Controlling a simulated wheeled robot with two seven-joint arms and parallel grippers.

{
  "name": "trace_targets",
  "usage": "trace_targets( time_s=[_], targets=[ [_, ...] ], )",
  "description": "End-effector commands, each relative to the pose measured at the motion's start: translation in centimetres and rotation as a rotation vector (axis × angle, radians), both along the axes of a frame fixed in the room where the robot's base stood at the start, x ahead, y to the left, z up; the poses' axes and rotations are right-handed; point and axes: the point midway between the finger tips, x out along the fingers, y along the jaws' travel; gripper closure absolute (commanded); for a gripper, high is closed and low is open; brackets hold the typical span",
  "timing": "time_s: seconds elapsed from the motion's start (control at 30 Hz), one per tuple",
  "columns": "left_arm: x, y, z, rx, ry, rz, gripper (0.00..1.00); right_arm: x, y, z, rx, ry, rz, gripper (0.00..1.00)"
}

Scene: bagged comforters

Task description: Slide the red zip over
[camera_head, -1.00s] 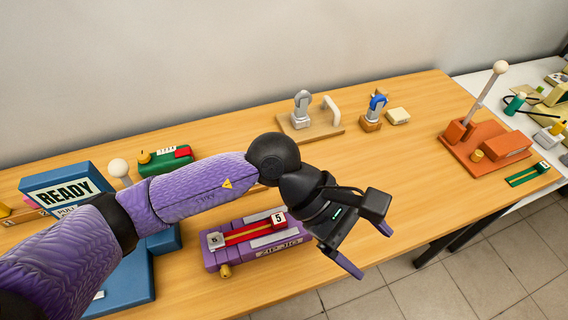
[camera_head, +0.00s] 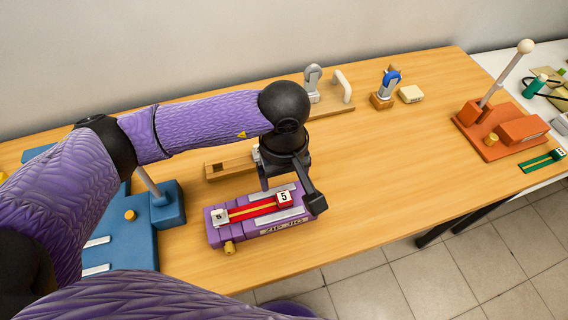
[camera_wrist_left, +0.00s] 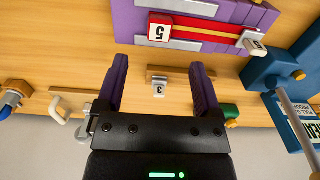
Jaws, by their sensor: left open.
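The purple zip jig (camera_head: 285,228) lies on the wooden table, with a red zip (camera_head: 252,210) along its top. My left gripper (camera_head: 290,195) is open, pointing down near the red block. In the left wrist view, the jaws (camera_wrist_left: 160,72) are empty, and the red block (camera_wrist_left: 159,29) is beyond them, apart from the fingers. My right gripper is not in view.
A wooden block (camera_head: 222,170) lies behind the jig. A blue stand with a lever (camera_head: 130,250) is to the left. Padlock-like items (camera_head: 385,90) are at the back, and an orange lever base (camera_head: 500,135) is at the right. The table right of the jig is clear.

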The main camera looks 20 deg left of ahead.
Motion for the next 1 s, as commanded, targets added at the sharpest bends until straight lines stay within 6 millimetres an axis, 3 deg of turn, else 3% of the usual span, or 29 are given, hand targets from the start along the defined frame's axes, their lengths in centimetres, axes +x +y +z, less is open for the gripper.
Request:
trace_targets(
  time_s=[0.1, 0.3, 0.5, 0.77, 1.0],
  targets=[
    [-0.1, 0.0, -2.6, 0.0, 0.004, 0.001, 0.15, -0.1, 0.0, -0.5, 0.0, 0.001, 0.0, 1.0],
    [-0.1, 0.0, -5.7, -0.002, 0.002, 0.001, 0.15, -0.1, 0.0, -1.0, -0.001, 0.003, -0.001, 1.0],
    [0.0, 0.0, -6.8, -0.001, 0.0, 0.0, 0.15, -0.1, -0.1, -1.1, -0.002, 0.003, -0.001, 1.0],
    [0.0, 0.0, -6.8, -0.001, 0.0, 0.0, 0.15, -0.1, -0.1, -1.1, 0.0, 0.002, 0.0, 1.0],
    [0.0, 0.0, -6.8, -0.001, 0.0, 0.0, 0.66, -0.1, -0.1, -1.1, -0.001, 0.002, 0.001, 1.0]
  ],
)
